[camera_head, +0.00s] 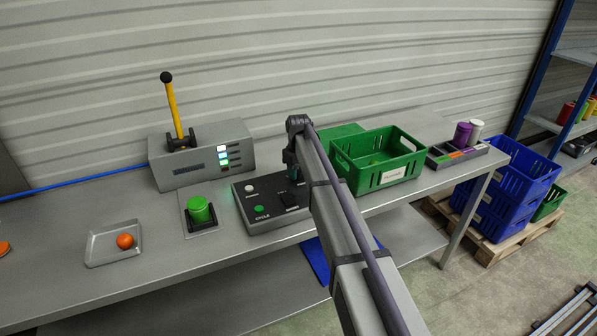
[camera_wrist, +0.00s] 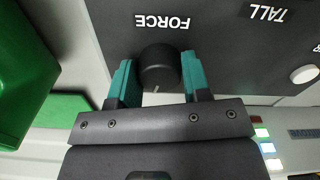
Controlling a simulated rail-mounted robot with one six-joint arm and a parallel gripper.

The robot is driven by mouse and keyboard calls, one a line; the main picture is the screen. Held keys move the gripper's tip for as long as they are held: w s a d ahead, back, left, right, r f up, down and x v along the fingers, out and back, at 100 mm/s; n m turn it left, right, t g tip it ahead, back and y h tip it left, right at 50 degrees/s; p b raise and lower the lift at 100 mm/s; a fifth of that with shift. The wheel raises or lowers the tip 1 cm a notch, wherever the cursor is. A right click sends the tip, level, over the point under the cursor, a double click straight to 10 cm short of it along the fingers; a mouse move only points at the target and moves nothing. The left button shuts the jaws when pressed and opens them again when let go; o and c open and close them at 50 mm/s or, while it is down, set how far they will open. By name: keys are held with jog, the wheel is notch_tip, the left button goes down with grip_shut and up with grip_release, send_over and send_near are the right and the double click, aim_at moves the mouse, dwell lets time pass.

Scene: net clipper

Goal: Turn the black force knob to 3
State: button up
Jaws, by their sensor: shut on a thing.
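The black force knob (camera_wrist: 160,66) is in the upper middle of the wrist view, beside the upside-down white word FORCE on the dark panel (camera_wrist: 225,50). A short pale mark shows on the knob's lower edge in that view, pointing away from the word. My gripper (camera_wrist: 158,76) has its teal fingers on both sides of the knob and is shut on it. No scale numbers can be read around the knob. In the head view my gripper (camera_head: 291,171) is over the right part of the control box (camera_head: 264,221), and my arm hides the knob there.
A green crate (camera_head: 403,180) stands close to the right of my gripper. A grey machine (camera_head: 200,174) with a yellow lever and lit indicators is behind left. A tray (camera_head: 100,256) holds an orange ball.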

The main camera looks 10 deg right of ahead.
aim_at(299, 170)
jog(key=m, duration=0.4)
jog(key=shift+m, duration=2.3)
jog(key=o, duration=0.9)
jog(key=shift+r, duration=0.1)
notch_tip(299, 170, up, 11)
jog(key=p, duration=1.1)
